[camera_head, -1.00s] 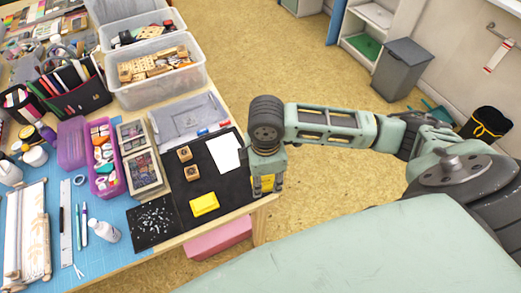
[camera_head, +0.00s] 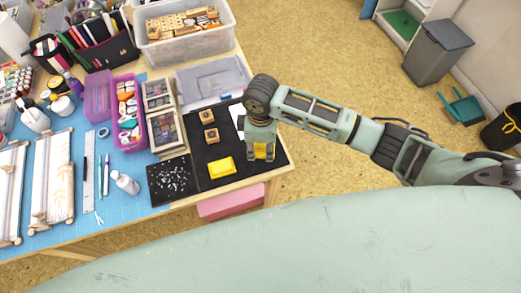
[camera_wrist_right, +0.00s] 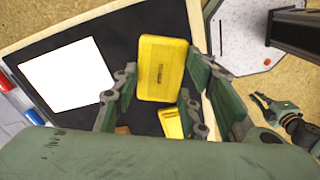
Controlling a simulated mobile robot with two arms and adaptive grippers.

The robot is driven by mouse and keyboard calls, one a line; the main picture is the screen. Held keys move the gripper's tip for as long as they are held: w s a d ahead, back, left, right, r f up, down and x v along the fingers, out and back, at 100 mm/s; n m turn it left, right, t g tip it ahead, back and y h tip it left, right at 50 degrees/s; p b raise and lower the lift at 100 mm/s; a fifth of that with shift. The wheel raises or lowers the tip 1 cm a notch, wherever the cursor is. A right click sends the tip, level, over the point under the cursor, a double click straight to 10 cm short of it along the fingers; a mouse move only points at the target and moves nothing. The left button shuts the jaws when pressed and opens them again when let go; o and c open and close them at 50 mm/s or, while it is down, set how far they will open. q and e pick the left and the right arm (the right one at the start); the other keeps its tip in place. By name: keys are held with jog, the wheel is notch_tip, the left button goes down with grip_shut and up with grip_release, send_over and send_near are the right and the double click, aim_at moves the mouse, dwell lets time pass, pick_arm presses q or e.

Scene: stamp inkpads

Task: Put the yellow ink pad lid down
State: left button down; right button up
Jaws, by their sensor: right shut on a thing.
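My right gripper (camera_head: 262,152) is shut on the yellow ink pad lid (camera_head: 264,150), low over the right part of the black mat (camera_head: 255,173). In the right wrist view the lid (camera_wrist_right: 160,68) is a rounded yellow rectangle between the fingers (camera_wrist_right: 158,85). I cannot tell whether it touches the mat. The yellow ink pad (camera_head: 220,167) lies on the mat, left of the gripper. It partly shows in the right wrist view (camera_wrist_right: 172,122).
Two wooden stamps (camera_head: 209,136) and a white paper (camera_wrist_right: 67,77) lie on the mat. A black speckled sheet (camera_head: 172,180) lies to its left, and stamp boxes (camera_head: 166,130) stand behind that. The table edge is close on the right. Bare mat shows around the ink pad.

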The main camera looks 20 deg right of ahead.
aim_at(260, 149)
jog(key=shift+w+f, duration=0.1)
jog(key=shift+f, duration=0.15)
notch_tip(260, 149, down, 4)
jog(key=shift+r+p, duration=0.15)
jog(key=shift+p, duration=0.25)
pick_arm(q)
jog(key=shift+w+r, duration=0.15)
jog(key=shift+r, duration=0.2)
pick_arm(e)
jog(key=o, duration=0.9)
jog(key=shift+c, duration=0.2)
pick_arm(q)
jog(key=shift+f+b, duration=0.4)
jog(key=shift+b, duration=0.05)
pick_arm(e)
notch_tip(260, 149, up, 12)
jog(key=shift+r, duration=0.1)
